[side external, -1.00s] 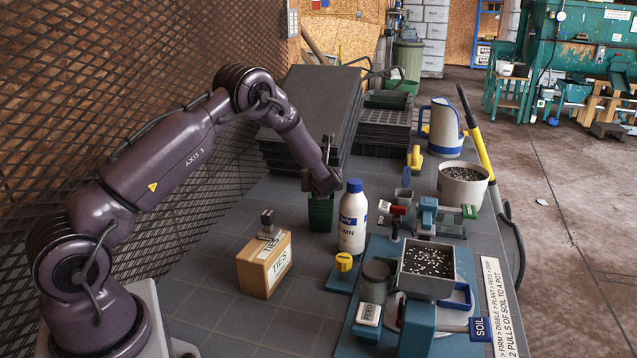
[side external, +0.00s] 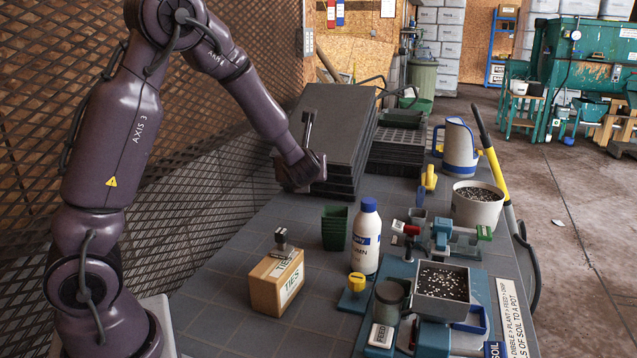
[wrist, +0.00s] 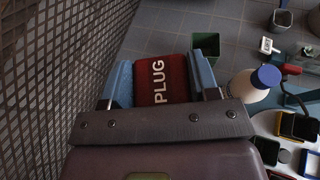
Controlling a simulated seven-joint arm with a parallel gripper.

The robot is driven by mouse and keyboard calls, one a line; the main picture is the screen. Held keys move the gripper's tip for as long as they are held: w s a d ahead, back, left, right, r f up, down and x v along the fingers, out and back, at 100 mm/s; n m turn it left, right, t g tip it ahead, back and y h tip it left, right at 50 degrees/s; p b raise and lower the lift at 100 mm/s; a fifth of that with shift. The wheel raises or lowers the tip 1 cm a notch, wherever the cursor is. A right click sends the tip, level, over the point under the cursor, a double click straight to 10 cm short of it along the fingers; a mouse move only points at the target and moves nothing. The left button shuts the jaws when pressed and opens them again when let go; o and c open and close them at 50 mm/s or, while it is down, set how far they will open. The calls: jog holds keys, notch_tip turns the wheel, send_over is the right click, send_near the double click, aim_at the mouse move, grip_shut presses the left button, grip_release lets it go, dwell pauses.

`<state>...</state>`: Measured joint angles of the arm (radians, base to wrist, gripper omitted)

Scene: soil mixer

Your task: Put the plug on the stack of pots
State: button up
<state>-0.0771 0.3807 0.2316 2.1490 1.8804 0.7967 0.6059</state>
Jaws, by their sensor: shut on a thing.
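A red plug labelled PLUG (wrist: 160,78) sits between the two blue fingers of my gripper (wrist: 163,66) in the wrist view, and the gripper is shut on it. In the side external view my gripper (side external: 303,174) is raised, above and to the left of the green stack of pots (side external: 334,230); the plug cannot be made out there. The stack stands upright on the grey bench, left of the white bottle. In the wrist view the green pots (wrist: 206,48) show beyond the fingers, slightly to the right, apart from the plug.
A white bottle with a blue cap (side external: 366,238) stands close to the right of the pots. A wooden TIES box (side external: 277,282) is in front. Black trays (side external: 325,130) are piled behind. A teal station with a soil pot (side external: 442,290) is at right. A mesh wall runs along the left.

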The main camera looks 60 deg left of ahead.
jog(key=w+a+f, duration=0.5)
jog(key=w, duration=0.3)
send_over(332, 217)
notch_tip(332, 217, down, 4)
jog(key=shift+f, duration=0.2)
jog(key=shift+a+f, duration=0.1)
jog(key=shift+f, duration=1.55)
jog(key=shift+f, duration=0.15)
jog(key=o, duration=1)
